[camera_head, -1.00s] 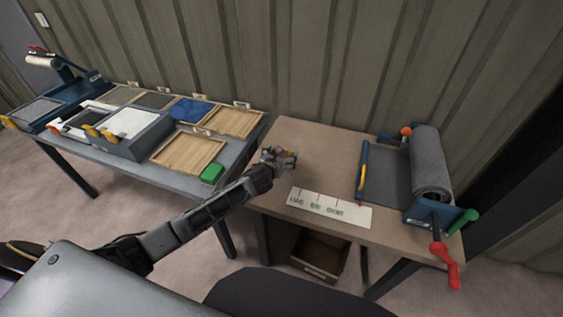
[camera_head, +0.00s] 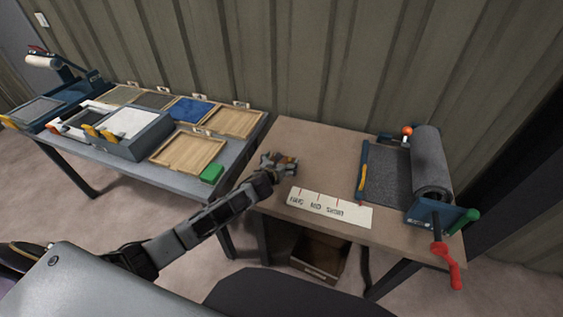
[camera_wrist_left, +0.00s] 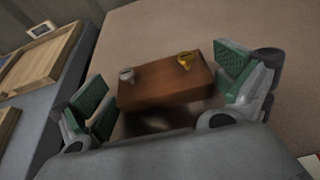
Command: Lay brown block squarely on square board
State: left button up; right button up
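The brown block (camera_wrist_left: 165,84) lies between the fingers of my left gripper (camera_wrist_left: 165,92) in the left wrist view. Its top carries a grey knob and a yellow one. The finger pads meet its two ends, and its underside is hidden. In the head view, my left gripper (camera_head: 284,164) is over the left part of the brown table, with a little of the block (camera_head: 287,159) showing. I cannot tell which piece is the square board; square light-wood framed panels (camera_head: 167,156) lie on the grey table to the left. My right gripper is out of view.
A green block (camera_head: 212,173) sits at the grey table's (camera_head: 228,157) near right corner. On the brown table (camera_head: 305,140), a white marked strip (camera_head: 329,208) lies near the front and a roller device (camera_head: 430,165) stands right. An open box (camera_head: 318,258) is below.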

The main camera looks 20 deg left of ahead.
pick_arm(q)
jog(key=shift+r, duration=0.2)
jog(key=shift+v, duration=1.85)
jog(key=shift+p+v, duration=0.4)
jog(key=shift+v, duration=3.75)
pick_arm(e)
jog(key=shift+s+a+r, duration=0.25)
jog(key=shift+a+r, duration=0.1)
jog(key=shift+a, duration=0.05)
